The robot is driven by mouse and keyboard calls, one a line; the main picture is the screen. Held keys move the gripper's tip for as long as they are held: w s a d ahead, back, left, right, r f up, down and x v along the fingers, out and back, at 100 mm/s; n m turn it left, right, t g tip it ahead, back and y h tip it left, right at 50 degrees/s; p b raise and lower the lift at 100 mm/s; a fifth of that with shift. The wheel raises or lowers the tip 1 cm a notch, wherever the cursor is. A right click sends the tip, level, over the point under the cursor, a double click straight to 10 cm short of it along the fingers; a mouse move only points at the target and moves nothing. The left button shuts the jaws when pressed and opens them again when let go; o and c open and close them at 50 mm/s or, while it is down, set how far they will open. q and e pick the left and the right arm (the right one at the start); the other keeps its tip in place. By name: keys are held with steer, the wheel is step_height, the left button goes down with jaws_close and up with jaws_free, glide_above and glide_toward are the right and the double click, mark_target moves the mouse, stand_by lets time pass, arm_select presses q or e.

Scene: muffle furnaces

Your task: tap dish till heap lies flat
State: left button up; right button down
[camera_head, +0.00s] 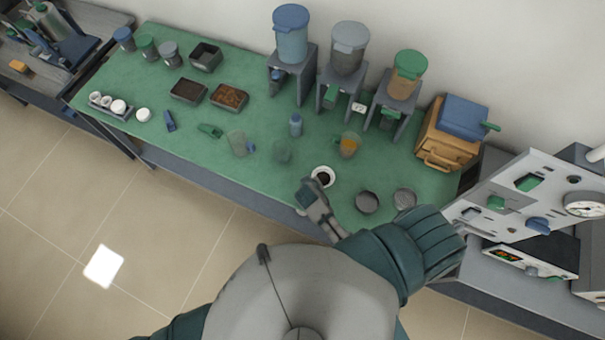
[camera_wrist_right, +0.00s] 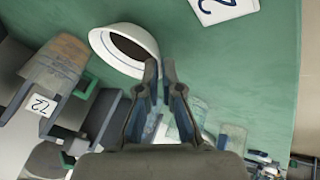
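A white round dish (camera_head: 323,177) with a dark heap in it is near the front edge of the green bench. In the right wrist view the dish (camera_wrist_right: 98,41) shows its rim and outer wall. The dark contents fill part of the inside, and their exact surface is hard to tell. My right gripper (camera_head: 311,187) is at the dish's near side. In the right wrist view its fingertips (camera_wrist_right: 160,64) are close together at the dish's rim, with a thin gap that appears to hold the wall. My left gripper is not in view.
Two dark round lids (camera_head: 367,202) (camera_head: 405,198) lie right of the dish. A card marked 2 (camera_wrist_right: 222,8) lies near the dish. A control panel (camera_head: 530,205) is at right.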

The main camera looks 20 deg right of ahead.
steer(key=shift+f, duration=0.45)
steer(key=c, duration=1.2)
jaws_free()
steer(key=shift+c, duration=0.2)
